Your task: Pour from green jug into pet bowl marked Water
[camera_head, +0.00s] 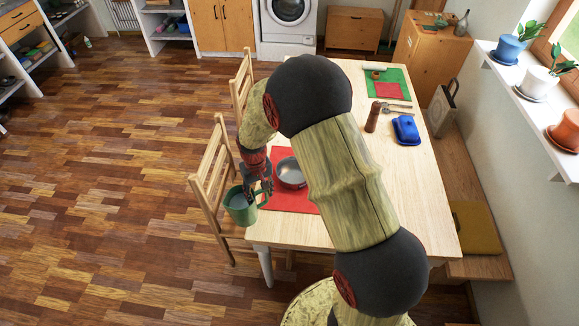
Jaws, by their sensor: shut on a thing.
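A green jug (241,210) is at the left edge of the table, apparently beyond the edge and above the chair seat. It looks roughly upright, and I see into its open top. My gripper (262,196) is shut on the jug at its handle side. A round metal bowl (290,173) sits on the red mat (292,203), up and right of the jug. My arm passes close to the bowl's right side. No marking on the bowl can be read, so I cannot tell whether it says Water.
The wooden table (409,190) also holds a blue butter dish (406,130), a brown pepper mill (373,117) and a green mat (398,76). Two wooden chairs stand along its left side, the nearer chair (212,168) close to the jug. Open floor lies left.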

